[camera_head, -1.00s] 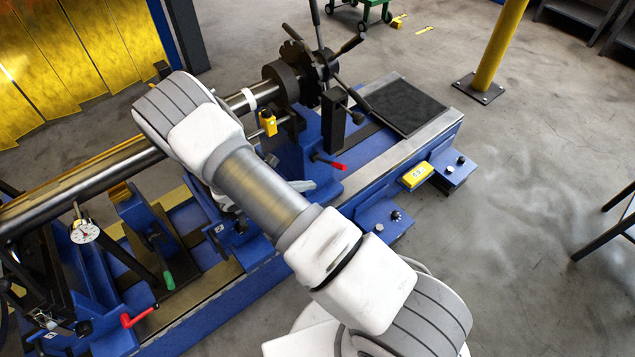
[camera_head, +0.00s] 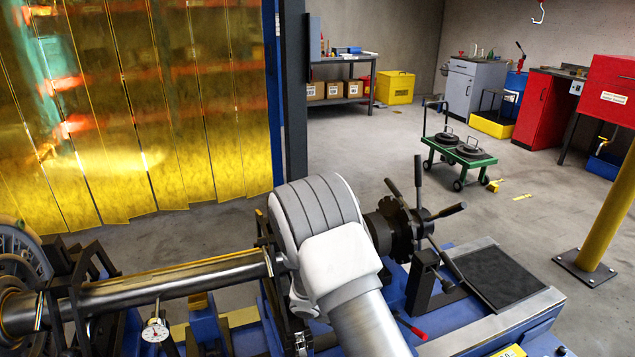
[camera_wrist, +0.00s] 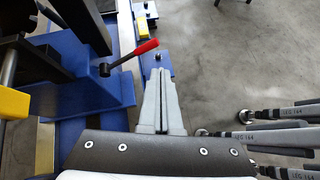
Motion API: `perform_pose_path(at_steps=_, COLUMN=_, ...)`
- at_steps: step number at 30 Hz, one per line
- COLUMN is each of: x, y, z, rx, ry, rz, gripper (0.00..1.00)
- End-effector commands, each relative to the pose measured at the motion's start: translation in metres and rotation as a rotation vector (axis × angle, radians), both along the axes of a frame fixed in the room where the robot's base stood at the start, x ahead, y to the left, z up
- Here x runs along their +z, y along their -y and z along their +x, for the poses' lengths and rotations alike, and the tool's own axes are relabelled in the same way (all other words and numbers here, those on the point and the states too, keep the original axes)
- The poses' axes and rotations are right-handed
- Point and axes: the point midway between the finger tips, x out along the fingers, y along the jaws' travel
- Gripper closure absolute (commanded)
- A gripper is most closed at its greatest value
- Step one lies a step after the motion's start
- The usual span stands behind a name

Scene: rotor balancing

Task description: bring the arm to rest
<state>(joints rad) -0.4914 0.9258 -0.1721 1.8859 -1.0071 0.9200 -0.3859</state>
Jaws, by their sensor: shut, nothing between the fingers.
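My arm (camera_head: 335,245) reaches up from the bottom of the head view, and its bent joint stands in front of the steel shaft (camera_head: 170,278) of the blue balancing machine. My gripper is out of the head view. In the wrist view my gripper (camera_wrist: 161,72) has its two grey fingers together, with nothing between them. It is beside the machine's blue frame (camera_wrist: 85,95). A red-tipped lever (camera_wrist: 145,47) lies just left of the fingertips; I cannot tell the gap between them.
Several grey labelled bars (camera_wrist: 270,137) lie right of my gripper, with bare floor (camera_wrist: 230,60) beyond. A spoked handwheel (camera_head: 420,215) stands right of my arm. A yellow post (camera_head: 605,215) and a green cart (camera_head: 460,155) stand farther off. A yellow curtain (camera_head: 130,110) hangs at left.

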Motion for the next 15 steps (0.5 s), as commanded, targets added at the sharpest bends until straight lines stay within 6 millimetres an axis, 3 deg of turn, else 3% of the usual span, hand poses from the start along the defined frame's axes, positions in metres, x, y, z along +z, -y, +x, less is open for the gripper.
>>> perform_pose_path(at_steps=3, x=0.041, y=0.003, z=-0.007, rx=-0.129, ry=0.096, rz=0.091, gripper=1.00)
perform_pose_path(at_steps=15, x=0.154, y=0.009, z=-0.052, rx=-0.533, ry=0.383, rz=0.383, gripper=1.00)
